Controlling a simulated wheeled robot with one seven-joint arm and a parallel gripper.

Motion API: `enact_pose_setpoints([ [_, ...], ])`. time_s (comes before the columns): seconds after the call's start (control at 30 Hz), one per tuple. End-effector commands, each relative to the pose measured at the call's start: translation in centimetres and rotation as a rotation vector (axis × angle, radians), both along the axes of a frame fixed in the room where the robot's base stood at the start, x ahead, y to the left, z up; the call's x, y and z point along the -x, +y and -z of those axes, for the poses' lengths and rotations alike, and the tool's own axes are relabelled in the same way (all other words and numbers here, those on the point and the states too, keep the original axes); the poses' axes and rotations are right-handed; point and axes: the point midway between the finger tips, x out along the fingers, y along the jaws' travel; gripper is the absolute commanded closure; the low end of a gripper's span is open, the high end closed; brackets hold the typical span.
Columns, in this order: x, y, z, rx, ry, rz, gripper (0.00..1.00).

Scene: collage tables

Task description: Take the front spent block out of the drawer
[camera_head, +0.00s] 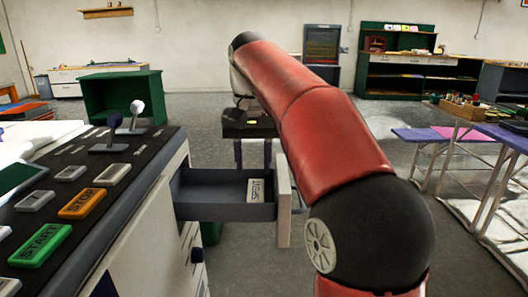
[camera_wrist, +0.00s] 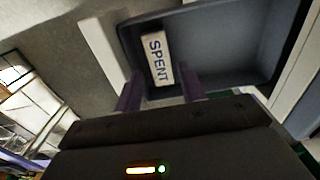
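The grey drawer (camera_head: 215,212) is pulled out from the side of the console. One pale block marked SPENT (camera_head: 256,190) lies in it near the drawer's light front panel (camera_head: 284,200). My gripper (camera_head: 252,165) is open and points down above this end of the drawer. In the wrist view the SPENT block (camera_wrist: 157,50) shows between and beyond the two purple fingers of my gripper (camera_wrist: 162,76). The fingers appear apart from the block, though the exact height gap is hard to judge. I see no second block; part of the drawer (camera_wrist: 235,45) is hidden by my gripper.
The console (camera_head: 120,180) stands at left with START (camera_head: 40,246) and STOP (camera_head: 82,204) buttons and two levers. A purple-topped table (camera_head: 425,134) stands at right. Open floor lies beyond the drawer, before a green cabinet (camera_head: 120,95).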

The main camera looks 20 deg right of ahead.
Motion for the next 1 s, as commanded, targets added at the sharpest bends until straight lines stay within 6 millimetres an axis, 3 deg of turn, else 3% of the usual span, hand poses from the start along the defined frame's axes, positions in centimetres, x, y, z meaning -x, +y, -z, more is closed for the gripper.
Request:
enact_pose_setpoints([
  [0.57,-0.5,-0.1,0.2,-0.004,0.013,0.010,0.60],
  [1.0,-0.4,-0.1,6.3,-0.005,0.014,0.010,0.60],
])
